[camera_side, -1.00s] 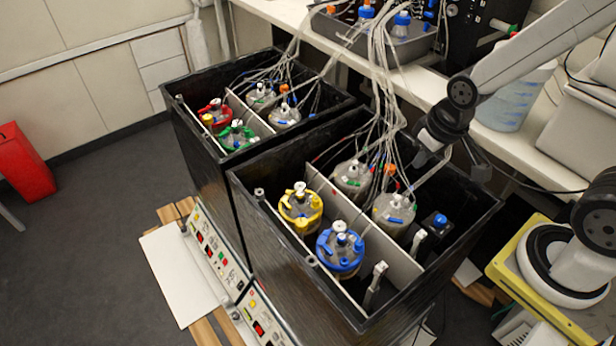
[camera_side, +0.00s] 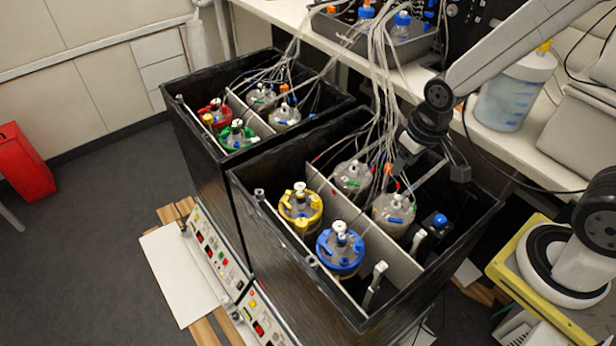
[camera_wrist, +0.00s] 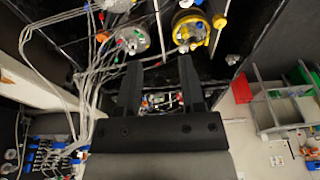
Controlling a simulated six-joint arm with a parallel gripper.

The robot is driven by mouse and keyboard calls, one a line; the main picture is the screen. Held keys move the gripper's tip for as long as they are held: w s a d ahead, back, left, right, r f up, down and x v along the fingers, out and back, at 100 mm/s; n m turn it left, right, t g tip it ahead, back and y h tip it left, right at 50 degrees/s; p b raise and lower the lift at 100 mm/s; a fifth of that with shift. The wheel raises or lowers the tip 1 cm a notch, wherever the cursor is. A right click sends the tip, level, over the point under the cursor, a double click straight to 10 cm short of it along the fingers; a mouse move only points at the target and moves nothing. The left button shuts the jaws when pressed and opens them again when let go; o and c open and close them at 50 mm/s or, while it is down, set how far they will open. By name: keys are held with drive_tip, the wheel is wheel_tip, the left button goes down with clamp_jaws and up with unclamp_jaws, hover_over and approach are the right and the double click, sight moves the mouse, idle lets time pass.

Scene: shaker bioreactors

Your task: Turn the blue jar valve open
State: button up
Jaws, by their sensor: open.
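The blue jar (camera_side: 340,250) has a blue ring around its lid and a white cap on top. It stands in the front box in the side view, in the front row, right of the yellow jar (camera_side: 302,208). Small blue parts show on its lid, but I cannot tell the valve's position. My gripper (camera_side: 430,166) is open and empty above the back part of this box, behind and to the right of the blue jar and apart from it. In the wrist view my gripper (camera_wrist: 158,62) shows two spread fingers with nothing between them. The yellow jar (camera_wrist: 192,30) shows beyond them; I cannot make out the blue jar there.
Two clear jars (camera_side: 394,214) stand behind the blue jar, past a white divider (camera_side: 375,233). Thin tubes (camera_side: 385,90) run from the jars up to the bench, close to my gripper. The box's black walls (camera_side: 300,280) rise around the jars. A metal clamp (camera_side: 375,283) stands right of the blue jar.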

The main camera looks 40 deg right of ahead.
drive_tip(key=w+a+f+g, duration=0.1)
drive_tip(key=w+a+f, duration=0.4)
drive_tip(key=a+f, duration=0.25)
drive_tip(key=g, duration=0.1)
hover_over(328, 248)
wheel_tip(328, 248, down, 9)
drive_tip(key=shift+a, duration=0.1)
drive_tip(key=shift+f, duration=0.1)
drive_tip(key=shift+f, duration=0.1)
drive_tip(key=shift+f, duration=3.75)
clamp_jaws()
